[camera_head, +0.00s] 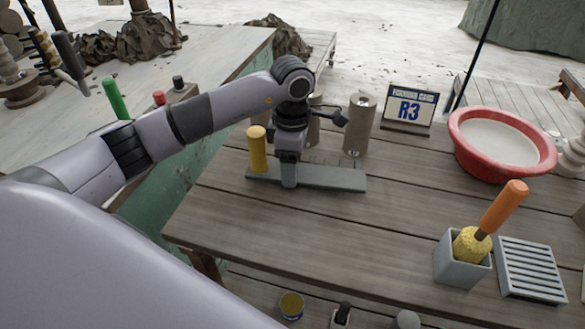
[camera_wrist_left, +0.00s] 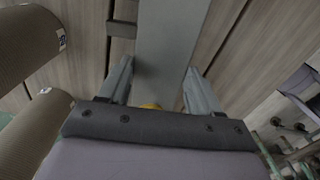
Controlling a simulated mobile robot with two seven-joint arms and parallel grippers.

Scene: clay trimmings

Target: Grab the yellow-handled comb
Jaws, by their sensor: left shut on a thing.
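The yellow-handled comb (camera_head: 257,152) shows its upright yellow handle at the left end of a long flat grey piece (camera_head: 340,178) on the wooden table. My left gripper (camera_head: 289,177) points down just right of the handle and is shut on the comb. In the left wrist view, the two fingers (camera_wrist_left: 160,85) stand on either side of the grey strip (camera_wrist_left: 168,45), with a bit of yellow (camera_wrist_left: 151,106) low between them. The exact contact is partly hidden by the gripper. My right gripper is in neither view.
Brown cylinders (camera_head: 358,125) stand behind the gripper, close to it. An R3 sign (camera_head: 408,108) and a red basin (camera_head: 460,143) are at the back right. A grey holder (camera_head: 458,268) with an orange-handled tool and a slatted grey tray (camera_head: 531,270) sit front right. The table's front middle is clear.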

